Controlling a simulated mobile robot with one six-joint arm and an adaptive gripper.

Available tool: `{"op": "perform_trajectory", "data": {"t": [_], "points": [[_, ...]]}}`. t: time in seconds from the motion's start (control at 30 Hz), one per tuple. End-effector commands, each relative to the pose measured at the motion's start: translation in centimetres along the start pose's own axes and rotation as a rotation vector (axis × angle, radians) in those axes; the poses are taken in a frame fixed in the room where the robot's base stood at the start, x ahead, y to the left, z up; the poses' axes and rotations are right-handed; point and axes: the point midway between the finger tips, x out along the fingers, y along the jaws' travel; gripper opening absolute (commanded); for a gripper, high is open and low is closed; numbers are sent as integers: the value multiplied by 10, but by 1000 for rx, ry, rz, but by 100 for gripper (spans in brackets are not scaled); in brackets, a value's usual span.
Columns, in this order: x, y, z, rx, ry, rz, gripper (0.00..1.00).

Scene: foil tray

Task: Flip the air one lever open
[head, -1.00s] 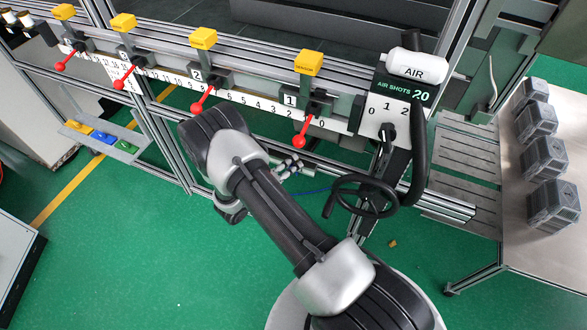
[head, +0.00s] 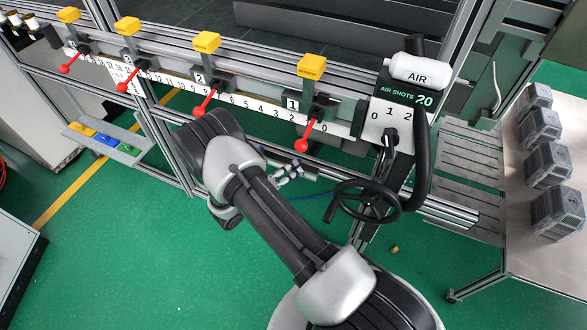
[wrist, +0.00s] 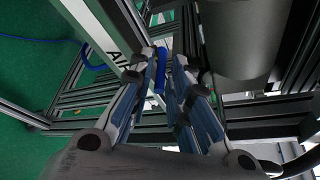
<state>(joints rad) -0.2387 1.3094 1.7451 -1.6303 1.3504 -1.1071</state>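In the wrist view, a blue lever-like piece (wrist: 160,78) stands between the tips of my gripper (wrist: 168,62), nearer the left finger. The fingers are apart, with a gap visible on the right of the blue piece; I cannot tell whether the left finger touches it. A pale bar with part of the word AIR (wrist: 124,52) runs beside it. In the head view, my gripper (head: 289,174) is small, below the rail and left of the handwheel. No air one lever can be made out there.
A black handwheel (head: 367,202) and the AIR SHOTS box (head: 405,97) with a 0-1-2 dial are right of my gripper. Red-knobbed levers (head: 302,146) hang along the numbered rail (head: 262,106). A blue hose (wrist: 95,64) and frame bars surround the fingers. A dark cylinder (wrist: 240,38) is close on the right.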

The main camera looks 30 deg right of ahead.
Motion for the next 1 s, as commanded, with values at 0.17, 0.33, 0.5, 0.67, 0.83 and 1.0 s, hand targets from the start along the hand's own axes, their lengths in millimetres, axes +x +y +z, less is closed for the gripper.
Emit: {"op": "perform_trajectory", "data": {"t": [0.17,0.33,0.5,0.67,0.83,1.0], "points": [[-40,1,1,0,-6,3,17],[-74,0,1,0,-5,3,17],[-97,0,1,1,-3,2,17],[-105,0,0,0,-1,1,17],[-105,0,0,0,0,1,17],[-105,0,0,0,0,1,17]]}}
